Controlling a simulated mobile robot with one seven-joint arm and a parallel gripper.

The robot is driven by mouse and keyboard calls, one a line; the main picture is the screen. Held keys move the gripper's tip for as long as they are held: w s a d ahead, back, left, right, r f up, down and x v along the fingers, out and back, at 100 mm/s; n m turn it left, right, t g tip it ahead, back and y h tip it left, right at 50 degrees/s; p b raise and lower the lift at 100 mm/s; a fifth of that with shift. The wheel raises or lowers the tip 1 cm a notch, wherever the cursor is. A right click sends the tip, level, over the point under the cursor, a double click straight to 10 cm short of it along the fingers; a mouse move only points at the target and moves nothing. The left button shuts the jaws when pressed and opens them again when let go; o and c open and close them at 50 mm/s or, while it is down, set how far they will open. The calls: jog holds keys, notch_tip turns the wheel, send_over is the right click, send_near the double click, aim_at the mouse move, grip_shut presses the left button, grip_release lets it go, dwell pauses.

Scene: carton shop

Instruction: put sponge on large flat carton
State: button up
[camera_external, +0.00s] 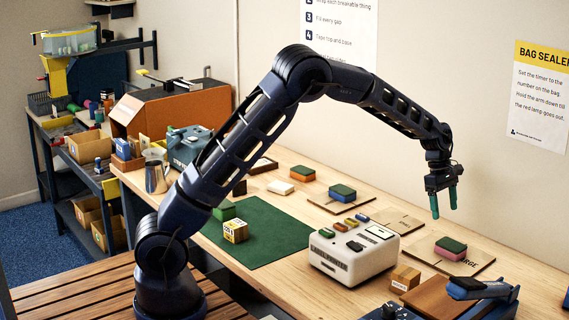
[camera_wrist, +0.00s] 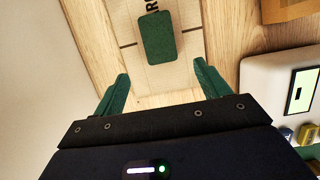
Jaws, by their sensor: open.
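A sponge (camera_external: 450,248) with a dark green top and a pink lower layer lies on the large flat carton (camera_external: 480,257), whose printed letters are partly covered. In the wrist view the sponge (camera_wrist: 157,38) shows as a dark green rectangle on the brown carton (camera_wrist: 165,80). My gripper (camera_external: 444,214) is open and empty, pointing down above the carton, a little up and left of the sponge in the external view. In the wrist view its green fingers (camera_wrist: 161,70) are spread apart, with the sponge beyond the tips and not between them.
A white device (camera_external: 352,255) stands left of the carton, with a small box (camera_external: 404,278) beside it. A blue-and-green block (camera_external: 342,192) lies on another flat carton (camera_external: 325,203). A third flat carton (camera_external: 398,220) appears bare. A blue-handled tool (camera_external: 478,288) is in front.

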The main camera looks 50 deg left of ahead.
jog(key=s+a+r+m+t, duration=0.2)
jog(key=s+a+r+m, duration=0.6)
jog(key=s+a+r, duration=1.15)
jog(key=s+a+m+t+y, duration=0.1)
jog(key=s+a+m, duration=0.2)
jog(key=s, duration=0.8)
jog(key=s+a+m+y, duration=0.1)
jog(key=s+a+m, duration=0.2)
jog(key=s, duration=0.7)
jog(key=s+a+m+t+y, duration=0.1)
jog(key=s+a+m, duration=0.3)
jog(key=s, duration=0.7)
jog(key=shift+s+f+t, duration=0.3)
jog(key=shift+f, duration=0.1)
